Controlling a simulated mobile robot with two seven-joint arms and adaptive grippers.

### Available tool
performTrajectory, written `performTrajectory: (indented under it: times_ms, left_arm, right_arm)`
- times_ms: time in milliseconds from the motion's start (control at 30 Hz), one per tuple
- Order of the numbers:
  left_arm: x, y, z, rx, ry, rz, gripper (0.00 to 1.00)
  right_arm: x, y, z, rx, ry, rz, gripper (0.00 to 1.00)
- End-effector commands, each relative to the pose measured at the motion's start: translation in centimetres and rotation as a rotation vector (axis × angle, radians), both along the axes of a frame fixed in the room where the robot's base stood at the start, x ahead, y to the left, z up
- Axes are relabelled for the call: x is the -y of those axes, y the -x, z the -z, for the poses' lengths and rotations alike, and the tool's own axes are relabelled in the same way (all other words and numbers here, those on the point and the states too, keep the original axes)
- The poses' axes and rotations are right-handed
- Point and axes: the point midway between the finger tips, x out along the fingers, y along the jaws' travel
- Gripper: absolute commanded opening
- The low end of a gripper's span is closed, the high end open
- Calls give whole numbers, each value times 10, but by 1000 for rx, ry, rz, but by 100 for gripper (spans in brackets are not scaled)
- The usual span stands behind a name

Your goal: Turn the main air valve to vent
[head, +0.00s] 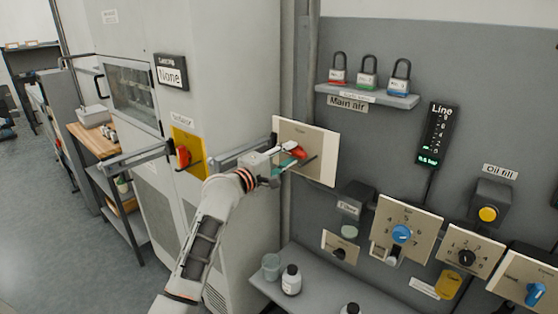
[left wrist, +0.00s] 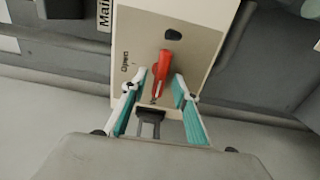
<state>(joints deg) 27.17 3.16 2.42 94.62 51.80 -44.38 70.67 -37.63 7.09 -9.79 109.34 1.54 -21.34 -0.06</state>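The main air valve is a pale panel (head: 323,157) on the grey wall, with a red handle (head: 299,152). The "Main air" label (head: 347,104) is above and to the right of it. In the left wrist view the red handle (left wrist: 164,70) points away from the gripper on the beige panel (left wrist: 200,45), near a dark oval hole and a small word that looks like "Open". My left gripper (head: 288,160) is at the panel. Its teal-padded fingers (left wrist: 158,103) are spread on either side of the handle's near end, with gaps visible. My right gripper is not in view.
A shelf (head: 370,95) with three padlocks sits above the valve. A yellow-backed red isolator switch (head: 184,155) is on the cabinet to the left. Dial panels (head: 405,232) are to the lower right. Bottles (head: 291,280) stand on a ledge below.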

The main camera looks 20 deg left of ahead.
Motion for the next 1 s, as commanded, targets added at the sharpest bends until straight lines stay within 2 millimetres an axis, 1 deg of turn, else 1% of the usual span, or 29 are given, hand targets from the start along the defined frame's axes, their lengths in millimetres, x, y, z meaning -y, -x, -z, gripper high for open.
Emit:
performTrajectory:
  times_ms: [167,400,500,600,767,1000]
  left_arm:
    - [-10,24,1,0,-3,-2,29]
    - [-26,71,2,-1,-4,-1,29]
    - [-32,87,1,-1,-3,-1,29]
    - [-37,98,1,-1,-1,-1,29]
    - [-39,108,1,-1,1,0,29]
    - [-40,109,0,0,1,0,29]
  right_arm:
    - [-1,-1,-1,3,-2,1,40]
    - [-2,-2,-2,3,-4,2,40]
    - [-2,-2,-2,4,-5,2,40]
    - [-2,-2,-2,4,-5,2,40]
    - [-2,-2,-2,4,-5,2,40]
    - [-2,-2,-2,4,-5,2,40]
